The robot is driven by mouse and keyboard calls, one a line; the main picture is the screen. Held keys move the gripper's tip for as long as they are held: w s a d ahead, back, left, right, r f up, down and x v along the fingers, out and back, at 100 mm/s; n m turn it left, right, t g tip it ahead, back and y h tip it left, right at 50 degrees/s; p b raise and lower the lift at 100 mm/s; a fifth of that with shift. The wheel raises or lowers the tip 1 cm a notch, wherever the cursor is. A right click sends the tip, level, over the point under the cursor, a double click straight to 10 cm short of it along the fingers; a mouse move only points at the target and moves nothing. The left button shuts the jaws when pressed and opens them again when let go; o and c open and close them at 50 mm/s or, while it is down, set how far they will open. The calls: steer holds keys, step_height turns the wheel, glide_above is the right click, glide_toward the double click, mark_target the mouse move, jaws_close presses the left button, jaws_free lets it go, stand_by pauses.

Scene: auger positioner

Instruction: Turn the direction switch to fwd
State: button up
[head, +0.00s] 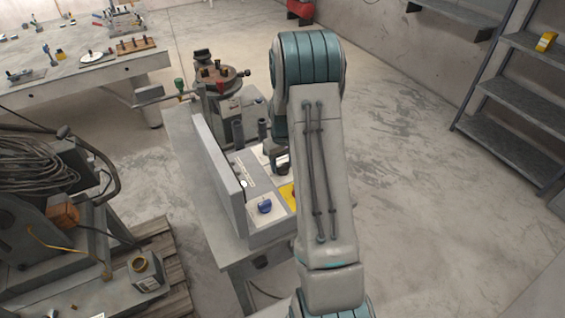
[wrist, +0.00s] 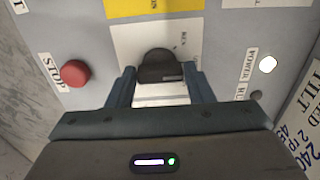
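In the wrist view a black rotary knob (wrist: 160,66) sits on a white plate on the grey control panel. A small label beside its upper right appears to read REV; no FWD label is legible. The knob's wide bar lies roughly across the picture. My gripper (wrist: 160,76) has its two fingers spread, one at each side of the knob. No clear gap shows at either side, so I cannot tell whether the fingers touch it. In the head view my arm hides the knob and most of my gripper.
On the panel are a red STOP button (wrist: 75,73), a lit white POWER lamp (wrist: 267,64) and a yellow plate (wrist: 155,5). In the head view a blue knob (head: 265,207) stands nearer, and a round positioner table (head: 222,78) stands behind the panel.

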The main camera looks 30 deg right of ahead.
steer(key=c, duration=0.4)
steer(key=shift+c, duration=0.2)
steer(key=m+b, duration=0.3)
steer(key=shift+f+m, duration=0.15)
steer(key=shift+m, duration=0.15)
steer(key=m+b, duration=0.2)
steer(key=m, duration=0.3)
steer(key=shift+r+m, duration=0.2)
steer(key=shift+m, duration=0.1)
steer(key=o, duration=1)
